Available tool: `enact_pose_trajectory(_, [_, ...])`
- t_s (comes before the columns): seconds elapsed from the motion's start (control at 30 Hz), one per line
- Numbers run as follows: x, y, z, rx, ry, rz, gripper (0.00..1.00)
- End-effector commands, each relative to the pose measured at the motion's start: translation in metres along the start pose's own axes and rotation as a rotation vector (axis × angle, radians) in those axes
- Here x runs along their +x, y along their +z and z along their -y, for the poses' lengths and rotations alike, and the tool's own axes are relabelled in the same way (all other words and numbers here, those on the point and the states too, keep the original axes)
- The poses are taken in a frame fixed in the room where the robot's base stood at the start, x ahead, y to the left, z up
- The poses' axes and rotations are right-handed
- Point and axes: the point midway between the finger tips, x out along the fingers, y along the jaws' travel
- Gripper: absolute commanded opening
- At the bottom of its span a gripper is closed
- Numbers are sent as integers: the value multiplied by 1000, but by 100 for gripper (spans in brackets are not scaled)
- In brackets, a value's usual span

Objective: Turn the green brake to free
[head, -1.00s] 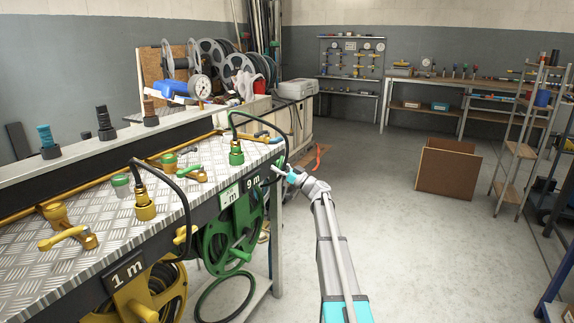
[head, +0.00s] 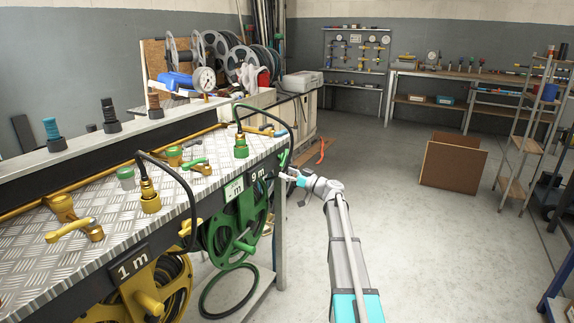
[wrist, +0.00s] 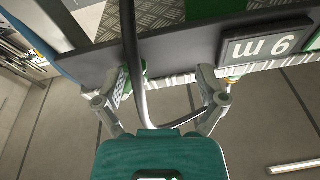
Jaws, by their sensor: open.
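The green reel (head: 236,232) hangs under the bench.
Yellow and green valves stand on the bench top (head: 95,200). A dark hose runs through the space between my fingers. The floor (head: 400,230) to the right is clear up to a brown box (head: 452,162).

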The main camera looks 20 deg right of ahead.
Motion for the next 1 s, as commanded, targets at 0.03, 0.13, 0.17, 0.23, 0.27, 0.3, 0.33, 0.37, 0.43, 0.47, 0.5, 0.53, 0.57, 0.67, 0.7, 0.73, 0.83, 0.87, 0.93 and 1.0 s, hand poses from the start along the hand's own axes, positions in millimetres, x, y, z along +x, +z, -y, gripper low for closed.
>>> enact_pose_trajectory(0.03, [2,9,16,18,-15,36,90])
enact_pose_trajectory(0.13, [10,29,42,61,-45,119,90])
enact_pose_trajectory(0.17, [12,36,51,74,-54,147,90])
enact_pose_trajectory(0.23, [17,53,74,109,-74,221,90])
enact_pose_trajectory(0.27, [18,61,84,125,-82,256,90])
enact_pose_trajectory(0.3, [20,73,100,147,-92,306,90])
enact_pose_trajectory(0.33, [21,81,111,164,-97,346,90])
enact_pose_trajectory(0.37, [21,90,122,182,-102,387,90])
enact_pose_trajectory(0.43, [20,112,150,225,-108,489,90])
enact_pose_trajectory(0.47, [18,121,162,243,-107,534,90])
enact_pose_trajectory(0.5, [16,132,177,265,-106,594,90])
enact_pose_trajectory(0.53, [13,141,188,281,-101,639,90])
enact_pose_trajectory(0.57, [11,149,198,297,-95,685,90])
enact_pose_trajectory(0.67, [-1,175,233,345,-63,833,90])
enact_pose_trajectory(0.7, [-8,185,245,363,-45,893,90])
enact_pose_trajectory(0.73, [-13,192,255,375,-29,936,90])
enact_pose_trajectory(0.83, [-32,213,284,408,37,1079,90])
enact_pose_trajectory(0.87, [-38,218,292,416,61,1119,90])
enact_pose_trajectory(0.93, [-54,229,310,431,123,1212,90])
enact_pose_trajectory(1.0, [-72,239,325,443,197,1300,90])
